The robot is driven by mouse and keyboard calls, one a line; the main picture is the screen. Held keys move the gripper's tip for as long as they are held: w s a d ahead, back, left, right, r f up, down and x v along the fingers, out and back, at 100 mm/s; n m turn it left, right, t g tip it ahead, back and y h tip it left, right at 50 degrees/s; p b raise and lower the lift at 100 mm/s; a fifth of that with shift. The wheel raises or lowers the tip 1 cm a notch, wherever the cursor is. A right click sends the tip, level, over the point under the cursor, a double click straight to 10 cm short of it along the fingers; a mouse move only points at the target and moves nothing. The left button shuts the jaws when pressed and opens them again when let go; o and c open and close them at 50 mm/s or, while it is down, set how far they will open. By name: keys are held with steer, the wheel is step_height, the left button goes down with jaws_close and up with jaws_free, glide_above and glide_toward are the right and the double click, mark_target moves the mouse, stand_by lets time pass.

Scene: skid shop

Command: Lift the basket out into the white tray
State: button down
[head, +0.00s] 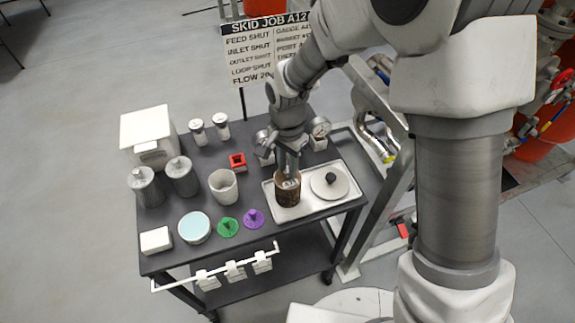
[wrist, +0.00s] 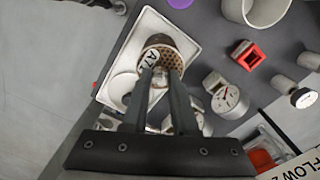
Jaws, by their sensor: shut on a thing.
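The brown perforated basket (head: 288,193) is upright at the left part of the white tray (head: 312,206). It bears a white label, and its holed inside shows in the wrist view (wrist: 172,58). My gripper (head: 288,168) points down at the basket's top and is shut on it; its two dark fingers (wrist: 164,78) reach the basket in the wrist view. Whether the basket's bottom touches the tray cannot be told. A round lid with a black knob (head: 330,184) lies on the tray's right part, beside the basket.
A white cup (head: 223,186), a red square block (head: 238,161), green (head: 228,227) and purple (head: 254,218) discs stand left of the tray. Dial gauges (head: 320,129) stand behind it. Grey canisters (head: 183,177) and a white box (head: 149,137) fill the table's left side.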

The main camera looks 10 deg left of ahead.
steer(key=shift+c, duration=1.5)
jaws_free()
steer(key=shift+r+p, duration=2.5)
steer(key=shift+r, duration=1.3)
